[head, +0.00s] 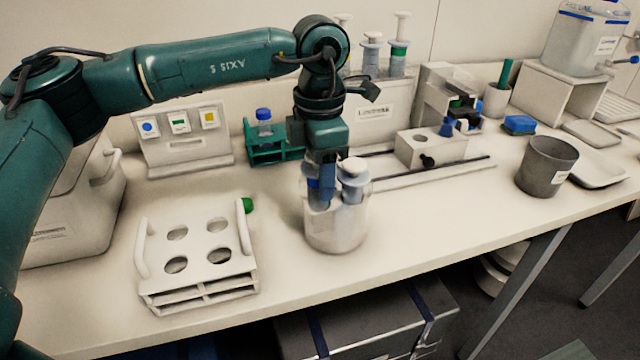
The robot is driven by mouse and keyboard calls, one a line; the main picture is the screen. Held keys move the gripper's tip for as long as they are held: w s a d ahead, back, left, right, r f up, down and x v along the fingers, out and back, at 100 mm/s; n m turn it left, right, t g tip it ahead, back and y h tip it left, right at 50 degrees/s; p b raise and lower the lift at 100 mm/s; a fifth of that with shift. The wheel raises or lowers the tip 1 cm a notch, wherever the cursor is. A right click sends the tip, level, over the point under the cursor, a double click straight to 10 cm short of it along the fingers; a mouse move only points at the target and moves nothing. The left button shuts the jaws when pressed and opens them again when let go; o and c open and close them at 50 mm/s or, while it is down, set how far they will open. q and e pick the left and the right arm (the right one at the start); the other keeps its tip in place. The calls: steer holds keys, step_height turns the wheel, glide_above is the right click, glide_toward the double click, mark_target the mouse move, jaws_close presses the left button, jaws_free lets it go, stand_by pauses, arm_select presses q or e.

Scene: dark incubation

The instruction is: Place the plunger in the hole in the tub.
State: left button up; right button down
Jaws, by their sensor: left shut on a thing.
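A round whitish tub (336,234) stands near the front edge of the bench, left of centre. A plunger with a white cap (354,166) and a grey-blue body stands in the tub's right side. My left gripper (322,180) points down over the tub's left side, beside that plunger. It is shut on a blue-banded plunger (313,184), whose upper part the fingers hide. The lower end of the held plunger is at or inside the tub's top; I cannot tell how deep it sits. The hole itself is hidden. My right gripper is out of view.
A white rack with several holes (216,257) stands left of the tub. Behind are a green rack with a blue-capped bottle (264,124) and a box holding several plungers (371,112). A rail device (432,150) and grey bin (546,166) are to the right.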

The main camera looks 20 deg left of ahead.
arm_select(q)
step_height(320, 180, down, 2)
steer(key=shift+f, duration=0.35)
steer(key=shift+f, duration=0.25)
steer(key=o, duration=0.8)
steer(key=shift+r, duration=0.1)
steer(key=shift+c, duration=0.2)
steer(key=shift+r, duration=0.2)
step_height(320, 180, up, 12)
